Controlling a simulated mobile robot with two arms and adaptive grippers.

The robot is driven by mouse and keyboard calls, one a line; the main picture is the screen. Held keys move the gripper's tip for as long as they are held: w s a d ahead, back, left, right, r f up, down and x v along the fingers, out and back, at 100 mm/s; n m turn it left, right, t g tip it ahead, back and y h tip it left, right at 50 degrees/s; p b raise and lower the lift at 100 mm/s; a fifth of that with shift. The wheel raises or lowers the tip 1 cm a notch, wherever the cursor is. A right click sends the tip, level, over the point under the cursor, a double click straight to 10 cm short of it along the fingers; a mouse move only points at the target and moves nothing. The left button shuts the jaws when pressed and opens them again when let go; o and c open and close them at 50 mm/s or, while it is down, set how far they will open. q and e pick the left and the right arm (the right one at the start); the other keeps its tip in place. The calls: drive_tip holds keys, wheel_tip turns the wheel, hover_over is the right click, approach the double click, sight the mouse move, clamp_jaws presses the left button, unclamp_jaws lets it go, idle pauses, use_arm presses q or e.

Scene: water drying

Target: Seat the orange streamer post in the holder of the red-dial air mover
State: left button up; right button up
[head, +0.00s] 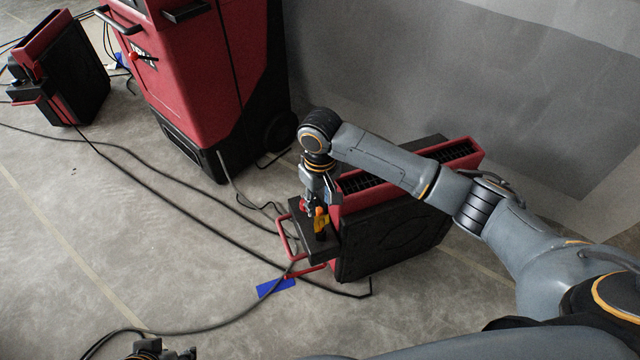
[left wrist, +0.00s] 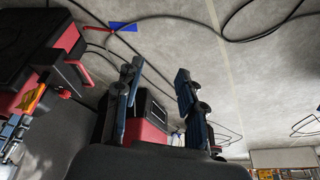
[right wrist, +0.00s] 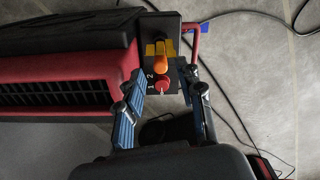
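The red-dial air mover (head: 390,235) is a black and red box at the centre right in the head view, with a control panel (right wrist: 178,25) at its end. In the right wrist view, the orange post (right wrist: 155,65) shows end-on by a yellow holder (right wrist: 160,49), beside the red dial (right wrist: 163,85). I cannot tell whether the post is fully seated. My right gripper (right wrist: 163,80) is open above the panel, fingers either side of the dial, apparently touching nothing. My left gripper (left wrist: 158,80) is open and empty, low at the head view's bottom edge (head: 160,352).
A large red and black machine (head: 205,80) stands at the back left, with another air mover (head: 60,75) beyond it. Dark cables (head: 185,185) run across the concrete floor. A blue patch (head: 276,287) lies near the panel. The floor at left is mostly clear.

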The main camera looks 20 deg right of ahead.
wheel_tip(320, 180, up, 4)
drive_tip(key=shift+r+p, duration=0.25)
drive_tip(key=shift+p, duration=0.2)
drive_tip(key=s+a+f+t+y, duration=0.1)
drive_tip(key=s+a+f, duration=0.1)
drive_tip(key=s, duration=0.2)
drive_tip(key=s+a+f+n+y, duration=0.1)
drive_tip(key=s+a+f, duration=0.1)
drive_tip(key=s, duration=0.3)
drive_tip(key=s+a+f+t+y, duration=0.1)
drive_tip(key=s+a+f, duration=0.1)
drive_tip(key=s+a, duration=0.15)
drive_tip(key=s+d+r+m+t+h, duration=0.1)
drive_tip(key=s+d+m+h, duration=0.1)
drive_tip(key=s+d, duration=1)
drive_tip(key=shift+s+d+m+t+h, duration=0.2)
drive_tip(key=shift+d+m+t+h, duration=0.15)
drive_tip(key=shift+d, duration=0.25)
